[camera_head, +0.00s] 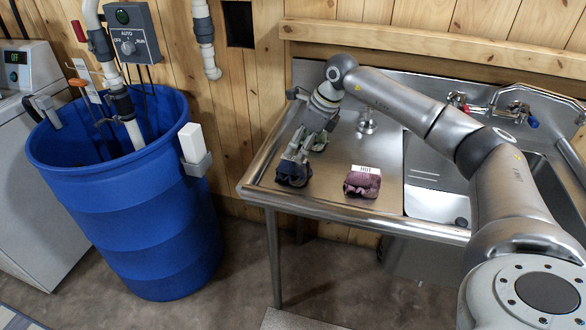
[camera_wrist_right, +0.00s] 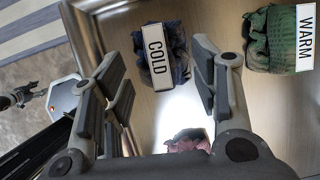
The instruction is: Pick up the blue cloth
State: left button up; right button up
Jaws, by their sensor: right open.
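The blue cloth (camera_head: 293,179) is a dark navy, crumpled bundle near the front left corner of the metal sink counter. It also shows in the right wrist view (camera_wrist_right: 179,42), partly covered by a white COLD label (camera_wrist_right: 157,56). My right gripper (camera_head: 297,152) is open just above and behind the blue cloth, pointing down, and hides part of it. In the right wrist view its spread fingers (camera_wrist_right: 160,78) are empty, with the cloth lying ahead between and beyond the fingertips. My left gripper is not seen in the head view.
A green cloth (camera_head: 318,142) with a WARM label (camera_wrist_right: 305,36) lies behind the blue one. A maroon cloth (camera_head: 362,185) with a HOT label (camera_head: 366,170) lies to the right. The sink basin (camera_head: 432,190) is further right. A blue barrel (camera_head: 135,215) stands left of the counter.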

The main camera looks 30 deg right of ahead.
aim_at(293, 158)
jog(key=shift+p+x, duration=0.75)
jog(key=shift+x, duration=2.35)
jog(key=shift+s, duration=0.2)
jog(key=c, duration=1.1)
